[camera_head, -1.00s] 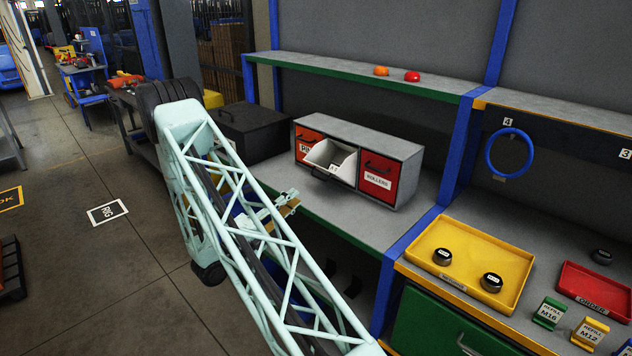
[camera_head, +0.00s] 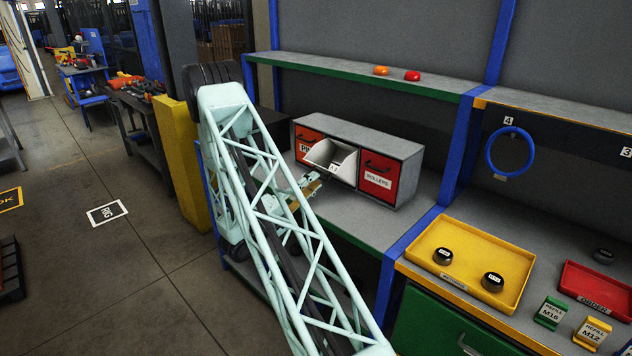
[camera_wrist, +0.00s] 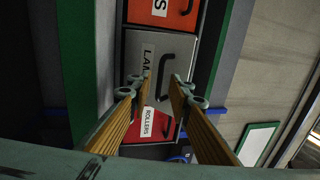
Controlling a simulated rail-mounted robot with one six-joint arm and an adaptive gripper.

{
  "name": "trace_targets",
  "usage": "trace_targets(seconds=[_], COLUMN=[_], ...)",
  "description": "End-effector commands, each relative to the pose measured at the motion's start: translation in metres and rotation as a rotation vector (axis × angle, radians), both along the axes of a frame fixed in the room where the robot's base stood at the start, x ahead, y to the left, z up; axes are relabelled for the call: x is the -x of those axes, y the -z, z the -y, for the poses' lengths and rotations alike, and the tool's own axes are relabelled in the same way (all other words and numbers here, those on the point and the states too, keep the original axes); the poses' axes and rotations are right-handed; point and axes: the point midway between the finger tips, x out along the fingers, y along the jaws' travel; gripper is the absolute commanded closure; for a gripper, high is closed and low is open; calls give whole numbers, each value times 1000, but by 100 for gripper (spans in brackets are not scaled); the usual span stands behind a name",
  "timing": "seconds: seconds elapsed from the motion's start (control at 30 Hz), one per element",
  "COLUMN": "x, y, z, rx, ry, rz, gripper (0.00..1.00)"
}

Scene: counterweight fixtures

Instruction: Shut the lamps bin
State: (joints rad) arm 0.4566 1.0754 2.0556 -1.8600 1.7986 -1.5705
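The lamps bin (camera_head: 332,158) is the middle bin of a grey cabinet (camera_head: 350,130) on the shelf. It is tilted out at the top, and its pale inside shows in the head view. In the wrist view the grey front of the lamps bin (camera_wrist: 158,62) shows a partly covered "LAM..." label and a dark handle. My gripper (camera_wrist: 160,82) is open and empty, its two fingers in front of the bin's lower part and the red rollers bin. In the head view my gripper (camera_head: 312,186) is at the near left of the bin, seemingly apart from it.
The red rollers bin (camera_head: 378,178) is shut on the right, and an orange-red bin (camera_head: 308,140) is on the left. A yellow tray (camera_head: 470,260) with two round dark pieces stands on the right bench. The shelf in front of the cabinet is clear.

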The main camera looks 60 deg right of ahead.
Motion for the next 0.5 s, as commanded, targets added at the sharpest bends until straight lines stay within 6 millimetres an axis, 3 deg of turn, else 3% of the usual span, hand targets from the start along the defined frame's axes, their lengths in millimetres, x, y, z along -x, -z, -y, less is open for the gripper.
trace_targets(seconds=[0.2,0.5], x=[3,3], y=[-3,-5], z=[15,19], rx=[0,0], ry=[1,0], rz=[0,0], gripper=[82,82])
